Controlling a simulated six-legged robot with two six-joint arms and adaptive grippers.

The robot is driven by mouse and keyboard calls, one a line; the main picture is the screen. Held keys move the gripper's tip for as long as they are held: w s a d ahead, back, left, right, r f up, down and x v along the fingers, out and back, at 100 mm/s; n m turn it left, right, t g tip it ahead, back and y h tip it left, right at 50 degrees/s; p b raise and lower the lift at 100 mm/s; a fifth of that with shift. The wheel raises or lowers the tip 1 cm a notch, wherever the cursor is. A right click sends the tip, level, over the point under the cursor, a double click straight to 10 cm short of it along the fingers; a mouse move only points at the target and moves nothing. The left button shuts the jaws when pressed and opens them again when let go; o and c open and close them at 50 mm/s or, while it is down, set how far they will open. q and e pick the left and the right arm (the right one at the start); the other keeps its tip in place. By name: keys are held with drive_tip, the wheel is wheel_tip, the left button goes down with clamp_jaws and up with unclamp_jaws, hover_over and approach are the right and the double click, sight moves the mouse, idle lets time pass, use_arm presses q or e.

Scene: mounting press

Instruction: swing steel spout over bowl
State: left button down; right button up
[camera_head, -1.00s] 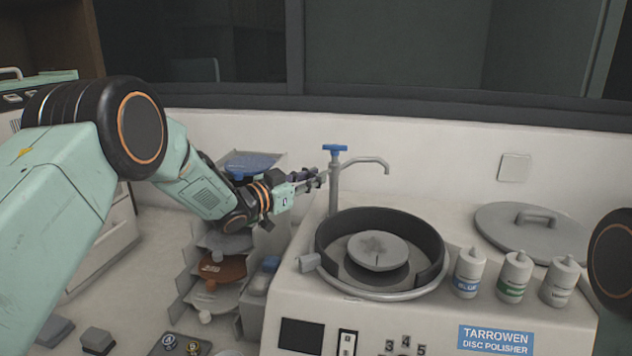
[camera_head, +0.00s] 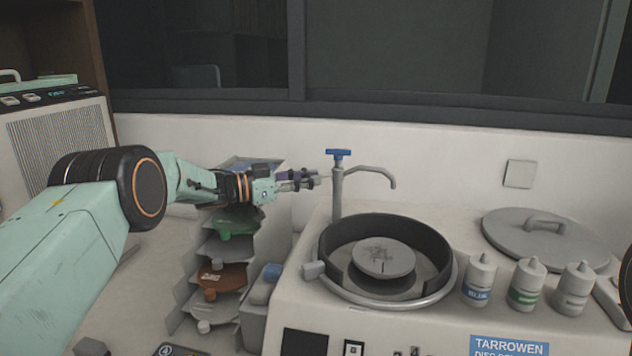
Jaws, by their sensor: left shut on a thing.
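The steel spout (camera_head: 372,170) is a thin grey bent tube on an upright post with a blue cross handle (camera_head: 339,154) on top. It reaches right from the post, and its tip points down above the back of the round bowl (camera_head: 447,243) in the picture. The bowl has a dark inner wall and a grey disc (camera_head: 383,257) in its middle. The exact contact is too small to see clearly. My right gripper is out of view.
A grey lid (camera_head: 545,240) lies right of the bowl, behind several bottles (camera_head: 478,280). A stacked rack with coloured discs (camera_head: 222,275) stands below my left gripper. The wall is close behind the spout.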

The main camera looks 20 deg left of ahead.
use_arm(q)
drive_tip(key=shift+r, duration=0.15)
drive_tip(key=shift+a, duration=0.1)
drive_tip(key=c, duration=1.7)
unclamp_jaws()
drive_tip(key=o, duration=0.4)
drive_tip(key=shift+s, duration=0.25)
drive_tip(key=shift+o, duration=0.6)
drive_tip(key=shift+w, duration=0.25)
drive_tip(key=v, duration=1.2)
